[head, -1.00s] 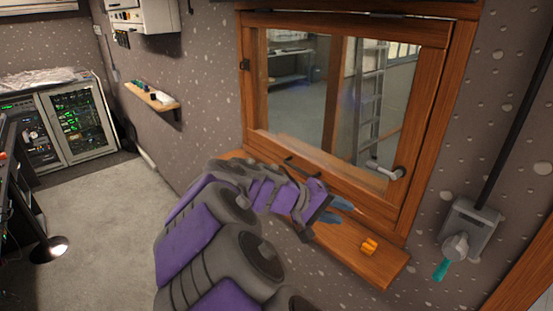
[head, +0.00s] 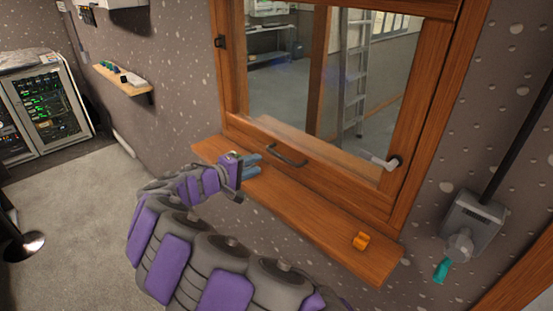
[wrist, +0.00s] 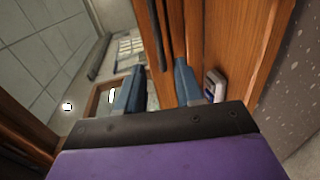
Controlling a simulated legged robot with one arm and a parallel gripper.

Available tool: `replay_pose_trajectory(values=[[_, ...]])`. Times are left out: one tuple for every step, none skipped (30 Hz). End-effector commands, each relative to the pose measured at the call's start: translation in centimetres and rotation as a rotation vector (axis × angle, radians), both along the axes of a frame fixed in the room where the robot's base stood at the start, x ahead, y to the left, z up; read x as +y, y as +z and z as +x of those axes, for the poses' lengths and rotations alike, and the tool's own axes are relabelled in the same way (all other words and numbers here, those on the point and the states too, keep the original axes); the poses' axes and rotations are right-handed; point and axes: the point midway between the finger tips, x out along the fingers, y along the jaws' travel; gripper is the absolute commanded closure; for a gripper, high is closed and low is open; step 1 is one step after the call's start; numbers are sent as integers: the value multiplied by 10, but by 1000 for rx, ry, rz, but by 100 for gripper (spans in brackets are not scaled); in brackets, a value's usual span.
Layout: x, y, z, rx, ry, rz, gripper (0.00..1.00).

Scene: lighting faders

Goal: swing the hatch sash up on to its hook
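The hatch sash (head: 330,180) is a wood-framed glass pane and looks closed in its frame. A dark bar handle (head: 287,156) is on its bottom rail, and a grey lever handle (head: 382,163) is at its lower right. My gripper (head: 256,164) is just left of the bar handle, over the sill. In the wrist view, its two blue-grey fingers (wrist: 157,80) are apart with nothing held between them. A dark bar, apparently the handle (wrist: 157,35), shows beyond the gap; I cannot tell if the fingers touch it. I cannot make out the hook.
The wooden sill (head: 310,215) runs under the hatch, with a small orange object (head: 361,240) at its right. A grey wall box (head: 473,222) with a teal tip is at the right. A small shelf (head: 123,83) and a rack (head: 42,110) are at the left. The floor between is clear.

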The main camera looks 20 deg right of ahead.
Motion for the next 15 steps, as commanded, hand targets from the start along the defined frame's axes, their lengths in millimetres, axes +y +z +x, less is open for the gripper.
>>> replay_pose_trajectory(values=[[-14,-4,2,1,-7,1,64],[-20,-5,4,0,-8,2,64],[-28,-7,6,1,-9,3,64],[-33,-8,8,1,-9,3,64],[-38,-9,11,0,-7,3,64],[-45,-11,13,0,-7,3,64],[-49,-12,15,1,-7,3,64],[-53,-14,17,2,-6,1,64],[-59,-16,20,2,-6,1,64],[-63,-17,22,2,-6,0,64],[-68,-17,24,3,-5,-1,64],[-73,-19,26,2,-6,-1,64],[-77,-19,27,2,-6,-1,64],[-80,-19,28,2,-5,-2,64],[-84,-20,30,2,-4,-3,64]])
